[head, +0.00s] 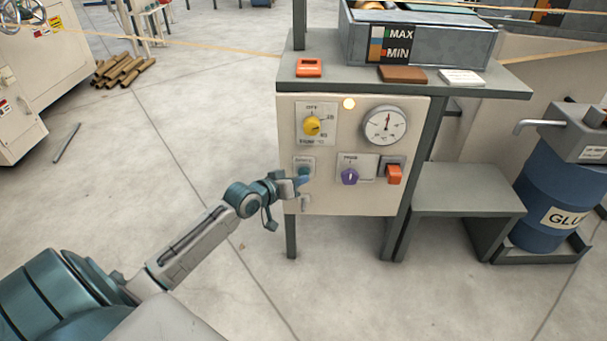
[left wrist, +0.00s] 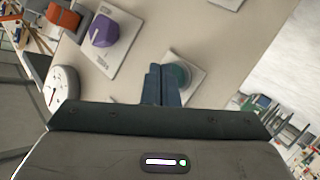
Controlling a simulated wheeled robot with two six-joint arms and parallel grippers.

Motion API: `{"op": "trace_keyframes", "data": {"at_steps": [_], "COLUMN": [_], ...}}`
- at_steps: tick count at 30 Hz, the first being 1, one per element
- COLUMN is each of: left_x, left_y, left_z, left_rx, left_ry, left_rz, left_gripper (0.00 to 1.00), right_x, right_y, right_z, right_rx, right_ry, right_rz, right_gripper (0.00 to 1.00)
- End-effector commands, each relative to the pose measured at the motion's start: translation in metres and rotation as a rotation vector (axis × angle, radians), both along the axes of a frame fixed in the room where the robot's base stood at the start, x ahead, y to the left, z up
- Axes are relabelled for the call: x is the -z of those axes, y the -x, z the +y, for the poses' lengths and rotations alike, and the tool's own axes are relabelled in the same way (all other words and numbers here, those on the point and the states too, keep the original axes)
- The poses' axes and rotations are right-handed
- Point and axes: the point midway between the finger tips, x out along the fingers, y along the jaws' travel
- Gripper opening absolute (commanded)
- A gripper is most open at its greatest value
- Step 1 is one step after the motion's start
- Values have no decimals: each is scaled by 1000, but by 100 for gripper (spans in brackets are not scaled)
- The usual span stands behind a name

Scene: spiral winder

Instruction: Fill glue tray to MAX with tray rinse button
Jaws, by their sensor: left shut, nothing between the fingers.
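The glue tray (head: 450,50) is a grey metal trough on top of the stand, with a MAX/MIN level label (head: 392,45) on its front. Its glue level cannot be made out. The teal round button (head: 303,169) sits on a small plate at the panel's lower left. It also shows in the left wrist view (left wrist: 180,74), partly hidden by my fingers. My left gripper (head: 303,181) is shut and empty, its fingertips right at the button. Whether they touch it cannot be told. My right gripper is out of view.
The panel also carries a yellow knob (head: 312,126), a dial gauge (head: 386,126), a purple knob (head: 349,176), an orange-red switch (head: 394,174) and a lit lamp (head: 349,103). A blue glue drum (head: 545,200) stands at right.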

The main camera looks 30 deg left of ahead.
Motion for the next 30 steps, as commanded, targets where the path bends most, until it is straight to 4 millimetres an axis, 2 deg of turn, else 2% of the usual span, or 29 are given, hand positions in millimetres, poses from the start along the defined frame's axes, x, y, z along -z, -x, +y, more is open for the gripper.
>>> {"op": "trace_keyframes", "data": {"at_steps": [30], "left_x": [-1], "left_y": [-7], "left_z": [4], "left_rx": [0], "left_ry": [0], "left_rz": [-1], "left_gripper": [0], "right_x": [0], "right_y": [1], "right_z": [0], "right_rx": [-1], "right_ry": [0], "right_rz": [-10], "right_gripper": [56]}}
